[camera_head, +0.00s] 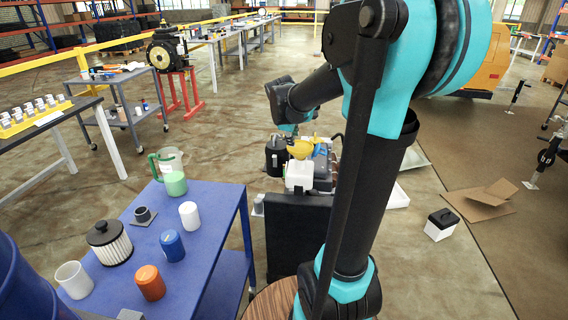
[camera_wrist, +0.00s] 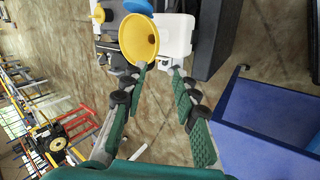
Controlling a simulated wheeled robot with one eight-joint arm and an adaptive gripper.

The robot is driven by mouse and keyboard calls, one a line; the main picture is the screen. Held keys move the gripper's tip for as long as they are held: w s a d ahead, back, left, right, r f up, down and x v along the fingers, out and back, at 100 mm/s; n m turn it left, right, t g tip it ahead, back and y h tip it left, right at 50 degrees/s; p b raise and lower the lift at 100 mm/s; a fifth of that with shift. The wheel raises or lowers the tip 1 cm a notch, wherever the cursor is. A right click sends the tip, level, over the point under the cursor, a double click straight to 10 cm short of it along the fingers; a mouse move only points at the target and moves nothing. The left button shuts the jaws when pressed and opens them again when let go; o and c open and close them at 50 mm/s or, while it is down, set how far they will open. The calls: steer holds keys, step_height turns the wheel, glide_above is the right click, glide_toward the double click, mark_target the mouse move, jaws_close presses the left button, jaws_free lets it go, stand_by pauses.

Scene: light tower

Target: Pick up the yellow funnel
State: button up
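The yellow funnel (camera_head: 300,149) sits among items on a dark stand beyond the blue table, above a white container (camera_head: 299,177). In the wrist view the funnel (camera_wrist: 139,37) shows its round, wide mouth, beside the white container (camera_wrist: 174,34). My gripper (camera_wrist: 160,69) is open and empty, with its two green-padded fingers spread apart. The left fingertip appears close to the funnel's lower rim in the picture; I cannot tell whether it touches. In the head view my gripper is mostly hidden near the funnel, behind my arm.
The blue table (camera_head: 209,222) stands at the left with a green-handled jug (camera_head: 174,182), a filter (camera_head: 109,242), and several cups and canisters. A black canister (camera_head: 276,158) is left of the funnel. Cardboard (camera_head: 480,202) and a black-lidded white box (camera_head: 441,225) lie on the right floor.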

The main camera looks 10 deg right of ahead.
mark_target(296, 153)
steer(key=shift+n, duration=0.4)
steer(key=x, duration=1.1)
steer(key=w+x, duration=0.1)
steer(key=x, duration=0.5)
steer(key=shift+w+a+r, duration=0.1)
steer(key=shift+a+r, duration=0.05)
steer(key=shift+r, duration=0.15)
steer(key=shift+c, duration=0.2)
jaws_close()
